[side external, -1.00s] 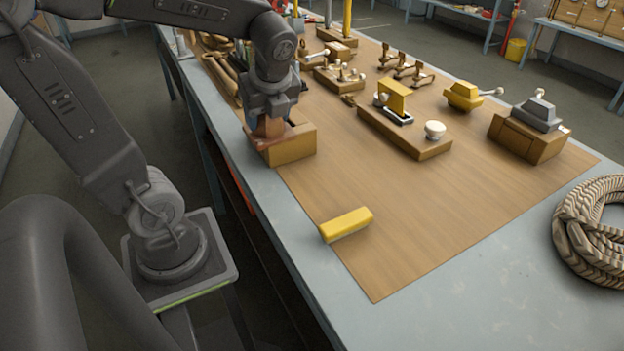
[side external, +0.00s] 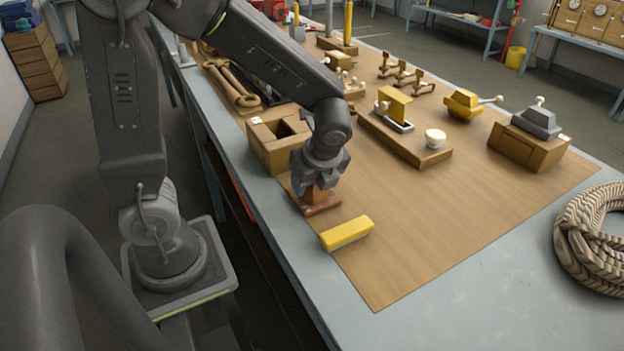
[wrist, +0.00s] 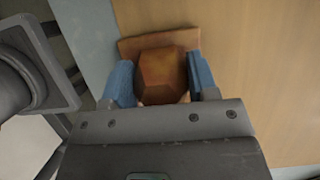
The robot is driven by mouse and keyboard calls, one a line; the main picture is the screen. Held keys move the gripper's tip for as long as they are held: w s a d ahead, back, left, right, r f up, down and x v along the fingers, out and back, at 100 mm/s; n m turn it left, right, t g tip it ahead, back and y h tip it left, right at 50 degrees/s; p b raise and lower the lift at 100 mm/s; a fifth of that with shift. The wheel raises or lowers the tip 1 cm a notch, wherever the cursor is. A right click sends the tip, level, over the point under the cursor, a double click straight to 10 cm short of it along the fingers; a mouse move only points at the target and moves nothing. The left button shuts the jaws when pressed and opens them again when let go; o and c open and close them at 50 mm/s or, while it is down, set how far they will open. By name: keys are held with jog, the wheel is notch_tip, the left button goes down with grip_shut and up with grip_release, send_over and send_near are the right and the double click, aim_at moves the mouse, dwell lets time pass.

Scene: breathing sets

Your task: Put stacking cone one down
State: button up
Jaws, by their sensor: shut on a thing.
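The stacking cone (side external: 322,205) is orange-brown, with a flat square base and a faceted, tapering body. It is upright at the left edge of the wooden work mat, between an open-topped wooden box and a yellow block. My gripper (side external: 316,186) is above it and shut on its body. In the wrist view the cone (wrist: 163,72) sits between the two blue fingers, with part of its base showing beyond. Its base is on or very close to the mat; I cannot tell whether it touches. Its top is hidden by my gripper in the side view.
The wooden box (side external: 262,150) with a square opening stands just behind my gripper. The yellow block (side external: 347,231) lies close in front. A board with a yellow piece and white knob (side external: 435,138) is farther right. The mat's middle (side external: 430,210) is clear.

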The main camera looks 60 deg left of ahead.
jog(key=shift+f, duration=0.1)
jog(key=o, duration=1.3)
jog(key=v, duration=1.1)
jog(key=s+r+n+t+h, duration=0.1)
jog(key=s+n+t, duration=0.1)
jog(key=n, duration=0.4)
jog(key=s+n+t+h, duration=0.1)
jog(key=s+n+h, duration=0.1)
jog(key=n, duration=0.4)
jog(key=s+r+n+t+h, duration=0.1)
jog(key=s+n+t, duration=0.1)
jog(key=s+n, duration=0.2)
jog(key=shift+s+d+r+n+t+h, duration=0.15)
jog(key=shift+s+r+n+t+h, duration=0.2)
jog(key=shift+n, duration=0.65)
